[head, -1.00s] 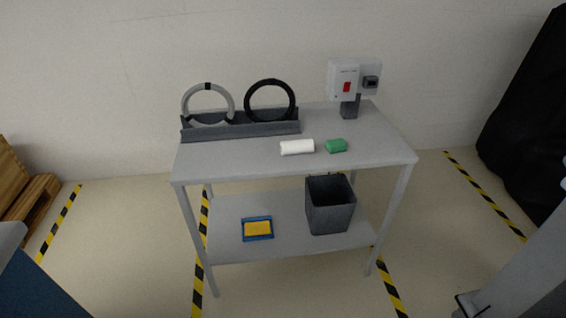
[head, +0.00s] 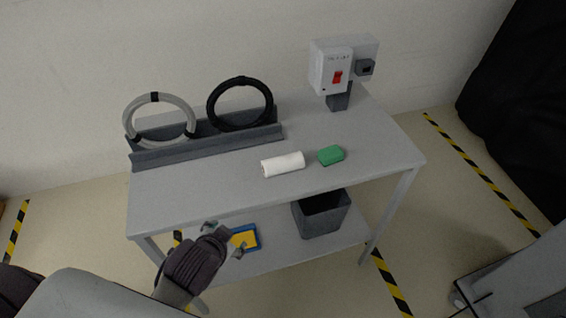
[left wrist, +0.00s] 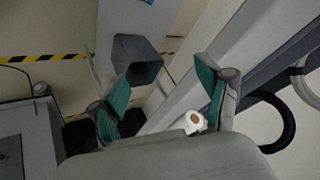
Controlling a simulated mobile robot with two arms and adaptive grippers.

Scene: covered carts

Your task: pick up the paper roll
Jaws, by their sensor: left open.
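The white paper roll (head: 283,164) lies on its side on the table's grey top, near the front edge. In the left wrist view the paper roll (left wrist: 194,122) shows end-on, partly hidden behind the grey wrist body and close to the right finger. My left gripper (head: 224,239) is in front of the table, to the left of the roll and apart from it. Its two green-padded fingers (left wrist: 163,92) are spread with nothing held between them. My right gripper is not in view.
The table (head: 215,188) has a green block (head: 331,155) beside the roll. A rack (head: 205,143) with a grey ring and a black ring stands behind, left. A switch box (head: 331,68) stands at the back right. A dark bin (head: 321,217) and blue-yellow tray (head: 258,235) are on the lower shelf.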

